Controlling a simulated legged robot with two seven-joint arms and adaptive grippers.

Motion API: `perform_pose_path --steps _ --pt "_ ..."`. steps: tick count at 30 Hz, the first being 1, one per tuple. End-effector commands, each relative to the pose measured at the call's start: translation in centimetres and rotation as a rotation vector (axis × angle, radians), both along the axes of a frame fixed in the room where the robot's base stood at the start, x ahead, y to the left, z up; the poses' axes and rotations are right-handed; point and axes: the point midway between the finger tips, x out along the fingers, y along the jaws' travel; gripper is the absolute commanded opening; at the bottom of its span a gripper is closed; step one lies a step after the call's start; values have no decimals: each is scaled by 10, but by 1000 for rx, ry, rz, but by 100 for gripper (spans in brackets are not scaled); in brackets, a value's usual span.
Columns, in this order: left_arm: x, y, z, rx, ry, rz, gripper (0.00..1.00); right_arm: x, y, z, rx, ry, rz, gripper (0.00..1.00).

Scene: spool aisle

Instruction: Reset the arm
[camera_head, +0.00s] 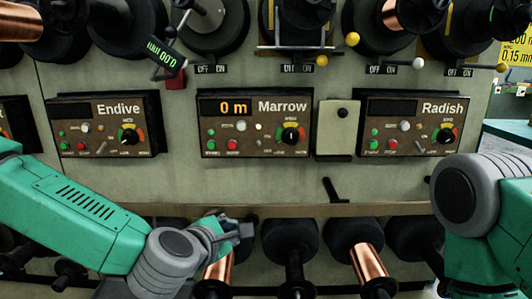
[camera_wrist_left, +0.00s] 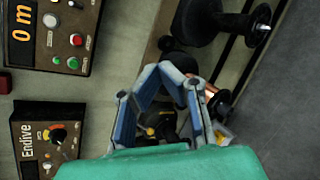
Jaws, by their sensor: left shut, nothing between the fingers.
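My left arm comes in from the left in the head view. Its gripper (camera_head: 236,230) is in front of the lower shelf edge, below the Marrow panel (camera_head: 262,124). In the left wrist view the fingers of this gripper (camera_wrist_left: 165,72) meet at the tips, with nothing held between them. My right arm shows as a green and grey link at the right edge of the head view. Its gripper is outside the picture.
The Endive panel (camera_head: 104,126) is at left and the Radish panel (camera_head: 410,125) at right. The Marrow display reads 0 m. Black and copper spools (camera_head: 370,270) stick out below the shelf edge (camera_head: 330,210). More spools hang above.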

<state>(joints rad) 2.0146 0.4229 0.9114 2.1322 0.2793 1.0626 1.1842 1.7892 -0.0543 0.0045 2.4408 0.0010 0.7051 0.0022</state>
Motion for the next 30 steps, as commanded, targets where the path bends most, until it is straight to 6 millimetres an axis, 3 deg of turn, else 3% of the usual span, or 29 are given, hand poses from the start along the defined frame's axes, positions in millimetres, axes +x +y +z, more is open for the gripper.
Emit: perform_pose_path --steps 1,6,12,15,19,25,30 --pt "-18 -2 -37 116 30 -76 0 0 0 0 0 0 0 40" --pt "-89 12 -146 506 111 -383 0 0 0 0 0 0 0 40" --pt "-190 63 -247 921 201 -822 0 0 0 0 0 0 1 40" --pt "-237 98 -278 1082 237 -1046 0 0 0 0 0 0 1 40" --pt "-288 142 -300 1232 276 -1310 0 0 0 0 0 0 0 40" --pt "-352 211 -309 1382 322 -1693 0 0 0 0 0 0 0 40" --pt "-350 210 -264 1383 315 -1693 0 1 0 45 0 -1 0 40"
